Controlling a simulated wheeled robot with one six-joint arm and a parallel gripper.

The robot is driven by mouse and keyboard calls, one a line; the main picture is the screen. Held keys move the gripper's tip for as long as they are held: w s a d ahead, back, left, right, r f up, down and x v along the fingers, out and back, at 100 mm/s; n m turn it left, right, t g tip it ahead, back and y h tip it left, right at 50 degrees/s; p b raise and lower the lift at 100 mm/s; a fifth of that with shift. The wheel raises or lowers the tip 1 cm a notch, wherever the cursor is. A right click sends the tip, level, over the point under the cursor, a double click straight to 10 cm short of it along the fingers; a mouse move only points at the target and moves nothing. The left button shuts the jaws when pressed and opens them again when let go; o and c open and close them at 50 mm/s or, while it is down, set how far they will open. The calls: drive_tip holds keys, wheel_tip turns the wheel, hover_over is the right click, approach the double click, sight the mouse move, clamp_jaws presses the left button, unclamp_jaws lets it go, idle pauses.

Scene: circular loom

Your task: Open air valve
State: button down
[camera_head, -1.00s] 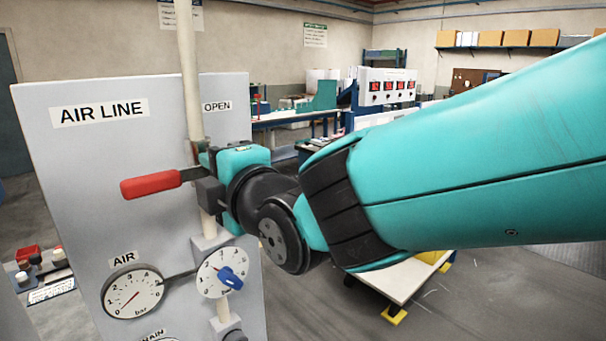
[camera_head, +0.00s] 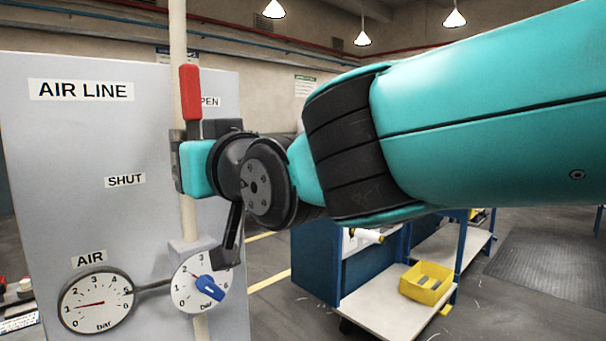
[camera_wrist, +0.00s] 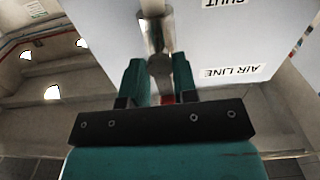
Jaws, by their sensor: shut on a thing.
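The air valve's red lever (camera_head: 190,92) stands upright along the pale vertical pipe (camera_head: 178,45), beside the partly covered OPEN label (camera_head: 210,101). My gripper (camera_head: 208,130) is at the lower part of the lever. In the wrist view my gripper (camera_wrist: 161,85) has its two teal fingers closed around the lever, with a bit of red (camera_wrist: 167,99) showing between them. The SHUT label (camera_head: 125,181) is left of the pipe. The air gauge (camera_head: 96,302) has its red needle pointing left, near 1. My wrist hides part of the valve.
A regulator dial with a blue knob (camera_head: 210,287) sits below the valve on the grey panel (camera_head: 55,160). A blue bench with a pale shelf (camera_head: 385,300) and yellow bin (camera_head: 427,283) stands to the right. Open floor lies beyond.

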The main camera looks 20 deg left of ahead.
drive_tip(key=shift+f+b, duration=0.1)
drive_tip(key=shift+b, duration=0.2)
idle(0.4)
drive_tip(key=c, duration=0.9)
unclamp_jaws()
drive_tip(key=b+v, duration=0.5)
drive_tip(key=v, duration=0.2)
